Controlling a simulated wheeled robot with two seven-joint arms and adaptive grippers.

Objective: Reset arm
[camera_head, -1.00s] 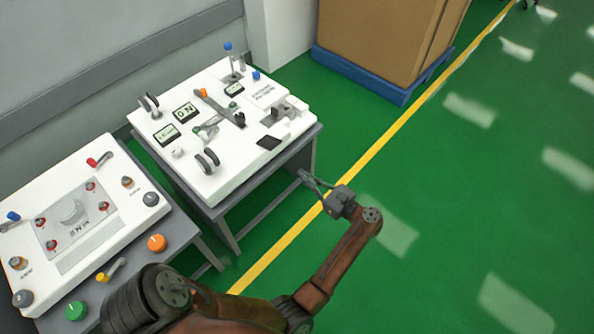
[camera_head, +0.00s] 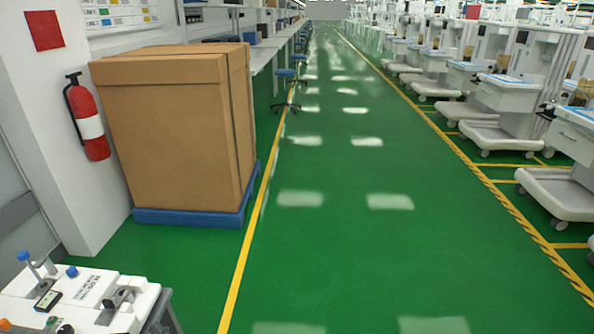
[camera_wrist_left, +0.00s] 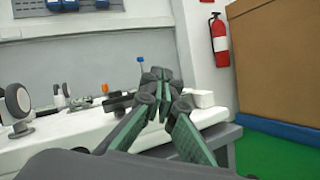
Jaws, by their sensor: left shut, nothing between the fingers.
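My left gripper (camera_wrist_left: 163,92) shows only in the left wrist view. Its fingers are together with nothing between them. Behind it is a white panel (camera_wrist_left: 75,132) with knobs and levers on a grey table. I cannot tell the gap between the gripper and the panel. A corner of a white panel (camera_head: 135,285) with a blue-topped switch shows at the lower left of the head view. No arm of mine shows in the head view, and my right gripper is in neither view.
A large cardboard box (camera_head: 165,130) on a blue pallet (camera_head: 190,217) stands by the wall, near a fire extinguisher (camera_head: 88,118). A clear green aisle (camera_head: 330,240) runs ahead. White carts (camera_head: 490,135) line its right side.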

